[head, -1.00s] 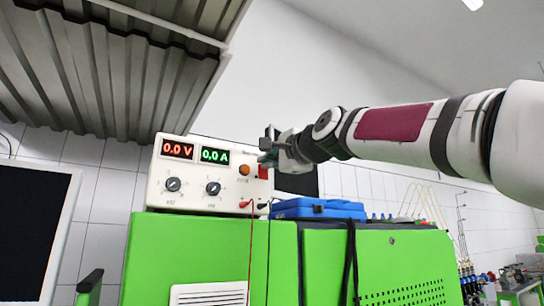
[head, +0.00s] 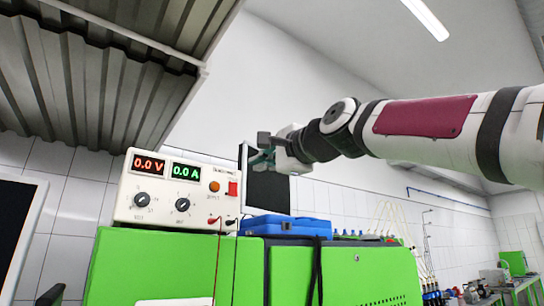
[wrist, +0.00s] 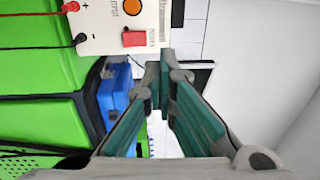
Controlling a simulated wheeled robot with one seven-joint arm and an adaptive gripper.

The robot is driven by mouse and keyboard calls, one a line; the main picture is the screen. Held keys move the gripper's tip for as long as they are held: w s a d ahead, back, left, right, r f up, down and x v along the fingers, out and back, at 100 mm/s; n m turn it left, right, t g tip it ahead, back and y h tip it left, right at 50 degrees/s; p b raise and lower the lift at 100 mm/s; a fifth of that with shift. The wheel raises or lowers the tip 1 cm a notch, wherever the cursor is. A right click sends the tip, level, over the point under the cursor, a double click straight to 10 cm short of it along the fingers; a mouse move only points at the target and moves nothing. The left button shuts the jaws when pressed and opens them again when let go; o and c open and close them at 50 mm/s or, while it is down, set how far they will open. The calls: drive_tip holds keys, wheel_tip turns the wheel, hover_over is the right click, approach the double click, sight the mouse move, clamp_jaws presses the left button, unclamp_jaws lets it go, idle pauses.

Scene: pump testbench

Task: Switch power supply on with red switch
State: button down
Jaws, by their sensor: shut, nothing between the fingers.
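The white power supply (head: 160,209) stands on the green cabinet. Its lit displays read 0.0 V in red and 0.0 A in green. The red switch (head: 233,189) is on the right side of its front panel, and it also shows in the wrist view (wrist: 134,39). I cannot tell the switch's position. My gripper (head: 260,158) is up and to the right of the switch in the head view, apart from it. In the wrist view the green fingers (wrist: 163,88) are shut and empty, with their tips below and right of the switch.
An orange round button or lamp (head: 214,187) is beside the switch. Red and black leads hang from the supply down the green cabinet (head: 160,262). A blue case (head: 285,226) lies on the cabinet right of the supply. A dark panel (head: 268,190) is behind my gripper.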

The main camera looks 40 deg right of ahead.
drive_tip(key=s, duration=0.3)
drive_tip(key=shift+s+r, duration=0.25)
drive_tip(key=shift+s, duration=0.05)
idle(0.3)
